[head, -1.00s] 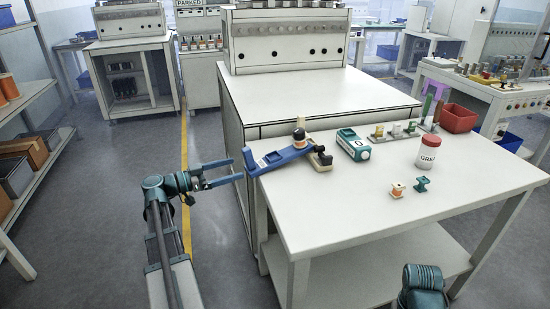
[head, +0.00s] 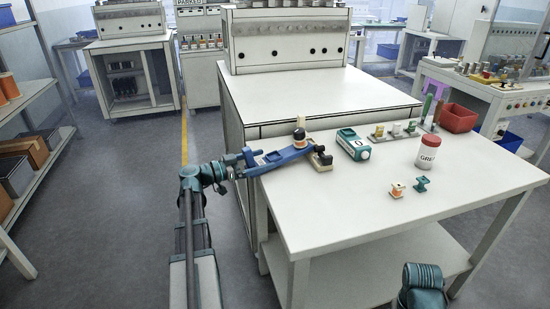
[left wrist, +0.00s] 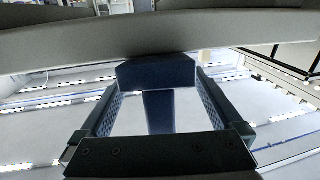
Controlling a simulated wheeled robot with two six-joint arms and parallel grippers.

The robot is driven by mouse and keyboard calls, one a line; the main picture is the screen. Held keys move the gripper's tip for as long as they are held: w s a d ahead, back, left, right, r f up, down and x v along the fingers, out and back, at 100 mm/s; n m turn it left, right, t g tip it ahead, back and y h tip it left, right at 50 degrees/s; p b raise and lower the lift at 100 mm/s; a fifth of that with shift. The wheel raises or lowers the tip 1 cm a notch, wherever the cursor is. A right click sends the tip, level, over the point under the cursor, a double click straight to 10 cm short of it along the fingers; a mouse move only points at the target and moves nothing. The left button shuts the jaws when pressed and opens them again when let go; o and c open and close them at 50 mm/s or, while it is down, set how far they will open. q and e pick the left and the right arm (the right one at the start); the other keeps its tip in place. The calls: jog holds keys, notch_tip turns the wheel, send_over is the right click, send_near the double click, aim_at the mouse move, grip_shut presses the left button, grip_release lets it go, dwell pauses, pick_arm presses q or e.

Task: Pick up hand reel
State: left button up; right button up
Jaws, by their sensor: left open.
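The hand reel appears to be the long blue tool (head: 285,156) lying at the left end of the white table, its near-left end sticking out past the table edge. My left gripper (head: 244,163) is at the overhanging end, jaws open. In the left wrist view, the blue piece (left wrist: 157,75) shows between the two open fingers, with gaps on both sides lower down; contact at the tips is unclear. My right gripper is out of view; only a teal part of my arm shows at the bottom right.
The table's front middle is clear. Open floor lies left of the table.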

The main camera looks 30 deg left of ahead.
pick_arm(q)
jog(key=shift+x, duration=0.85)
grip_shut()
